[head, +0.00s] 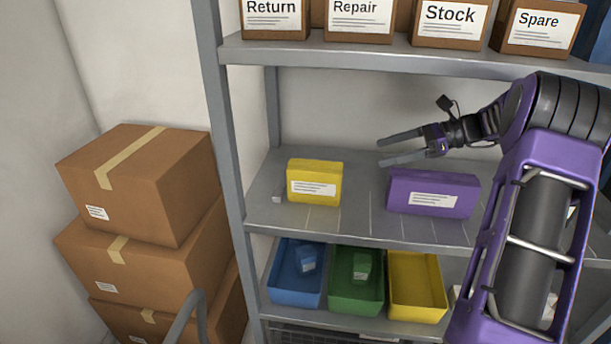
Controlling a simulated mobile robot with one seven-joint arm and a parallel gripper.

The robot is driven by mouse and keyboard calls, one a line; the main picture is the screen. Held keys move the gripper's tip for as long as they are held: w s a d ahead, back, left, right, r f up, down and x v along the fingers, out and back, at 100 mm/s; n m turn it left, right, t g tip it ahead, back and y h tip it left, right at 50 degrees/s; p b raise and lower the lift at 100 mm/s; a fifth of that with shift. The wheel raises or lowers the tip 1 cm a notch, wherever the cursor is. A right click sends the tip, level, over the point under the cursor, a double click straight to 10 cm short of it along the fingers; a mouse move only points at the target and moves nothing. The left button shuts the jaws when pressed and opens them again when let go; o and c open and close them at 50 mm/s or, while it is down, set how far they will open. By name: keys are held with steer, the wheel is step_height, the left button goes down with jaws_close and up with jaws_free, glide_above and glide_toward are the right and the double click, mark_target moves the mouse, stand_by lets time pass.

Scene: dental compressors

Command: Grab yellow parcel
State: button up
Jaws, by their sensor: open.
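The yellow parcel (315,183) is a small box with a white label on its front. It stands on the middle shelf (345,217), toward the left end. My gripper (380,152) reaches in from the right, above the shelf, with its fingers pointing left. It is open and empty. It is to the right of the yellow parcel, somewhat higher, and apart from it. A purple parcel (434,194) with a white label stands on the same shelf, below and right of my fingertips.
Boxes labelled Return (275,20), Repair (359,22), Stock (449,24) and Spare (538,30) stand on the upper shelf. Blue (296,293), green (356,299) and yellow (417,305) bins sit below. A grey upright (219,150) bounds the left; stacked cartons (150,190) stand beyond.

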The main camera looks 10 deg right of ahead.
mark_target(326, 166)
steer(key=b+x, duration=0.1)
steer(key=x, duration=1.6)
steer(key=shift+s+a+b, duration=0.15)
steer(key=shift+b, duration=0.15)
jaws_close()
